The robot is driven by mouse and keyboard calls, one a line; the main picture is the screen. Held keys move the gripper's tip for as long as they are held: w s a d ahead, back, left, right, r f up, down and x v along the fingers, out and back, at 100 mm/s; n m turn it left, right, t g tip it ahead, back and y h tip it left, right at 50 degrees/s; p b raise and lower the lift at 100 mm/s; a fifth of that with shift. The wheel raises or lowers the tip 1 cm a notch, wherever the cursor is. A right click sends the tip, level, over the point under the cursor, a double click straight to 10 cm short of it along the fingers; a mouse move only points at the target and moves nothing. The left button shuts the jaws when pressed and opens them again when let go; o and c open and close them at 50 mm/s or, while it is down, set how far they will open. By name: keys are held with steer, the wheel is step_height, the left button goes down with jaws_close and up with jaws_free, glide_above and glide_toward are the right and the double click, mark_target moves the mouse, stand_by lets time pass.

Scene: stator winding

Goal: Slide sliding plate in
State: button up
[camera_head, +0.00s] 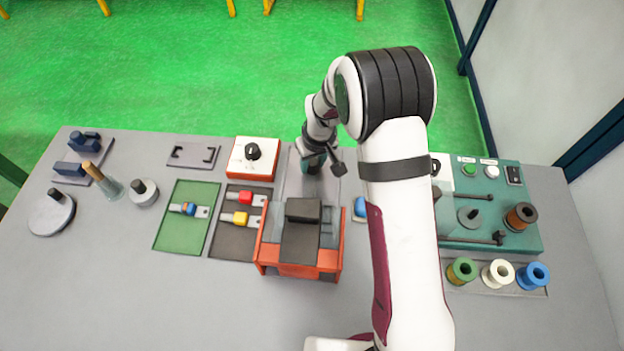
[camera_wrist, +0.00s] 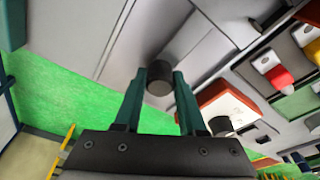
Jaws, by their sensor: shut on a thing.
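The sliding plate is a light grey flat plate (camera_head: 296,182) behind the orange machine (camera_head: 269,246) in the head view. It also shows in the wrist view as a grey surface (camera_wrist: 125,52). A dark round knob (camera_wrist: 159,86) stands up from it. My gripper (camera_wrist: 160,74) has its two green fingers on either side of this knob and is shut on it. In the head view my gripper (camera_head: 314,168) is low over the far part of the plate, and the knob is hidden behind it. A second dark knob (camera_wrist: 268,14) shows in the wrist view.
An orange-and-white box with a black dial (camera_head: 252,152) stands left of the plate. A dark tray (camera_head: 232,243) with red and yellow parts and a green tray (camera_head: 179,235) lie further left. My arm hides part of the green control panel (camera_head: 512,180) at right.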

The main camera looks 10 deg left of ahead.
mark_target(310, 185)
steer(key=shift+s, duration=2.35)
steer(key=o, duration=0.9)
steer(key=shift+o, duration=0.2)
step_height(310, 185, up, 6)
steer(key=shift+f, duration=0.15)
